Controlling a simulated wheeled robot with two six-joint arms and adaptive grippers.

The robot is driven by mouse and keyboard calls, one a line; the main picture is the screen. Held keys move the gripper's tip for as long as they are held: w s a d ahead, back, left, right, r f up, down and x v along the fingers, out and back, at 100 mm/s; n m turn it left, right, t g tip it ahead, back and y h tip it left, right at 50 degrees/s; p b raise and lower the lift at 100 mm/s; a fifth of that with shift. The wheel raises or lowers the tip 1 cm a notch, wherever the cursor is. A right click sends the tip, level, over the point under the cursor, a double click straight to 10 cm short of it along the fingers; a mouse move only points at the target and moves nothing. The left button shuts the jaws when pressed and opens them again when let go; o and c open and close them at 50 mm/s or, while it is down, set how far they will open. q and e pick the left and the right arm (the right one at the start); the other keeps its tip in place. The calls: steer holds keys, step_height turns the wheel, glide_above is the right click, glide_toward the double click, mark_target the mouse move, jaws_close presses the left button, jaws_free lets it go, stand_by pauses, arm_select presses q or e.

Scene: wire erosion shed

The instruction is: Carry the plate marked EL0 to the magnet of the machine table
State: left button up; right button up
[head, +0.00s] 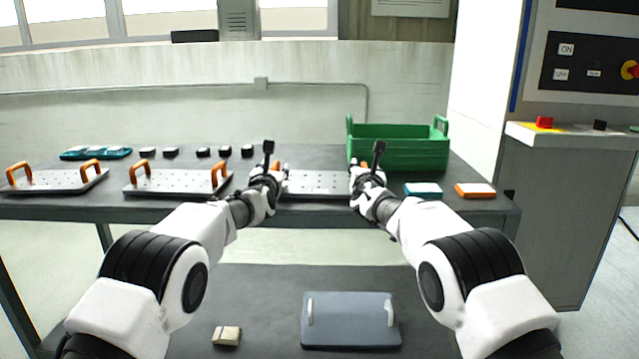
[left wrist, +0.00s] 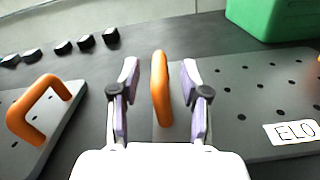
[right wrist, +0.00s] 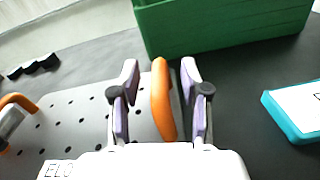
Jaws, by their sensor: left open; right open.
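The plate marked EL0 (head: 318,184) is a grey perforated plate with an orange handle at each end, lying on the bench between my two grippers. Its EL0 label (left wrist: 294,131) shows in the left wrist view. My left gripper (left wrist: 160,88) is open, with its fingers on either side of the plate's left handle (left wrist: 160,90). My right gripper (right wrist: 160,88) is open, with its fingers on either side of the right handle (right wrist: 163,100). In the head view my grippers hide most of both handles. The magnet of the machine table is not recognisable in view.
Two similar plates with orange handles, one in the middle (head: 178,181) and one far left (head: 55,181), lie on the bench. A green crate (head: 400,155) stands behind the right gripper. Teal (head: 423,190) and orange (head: 474,190) boxes lie right. A control cabinet (head: 550,190) stands further right.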

arm_select(q)
jaws_close()
arm_select(e)
jaws_close()
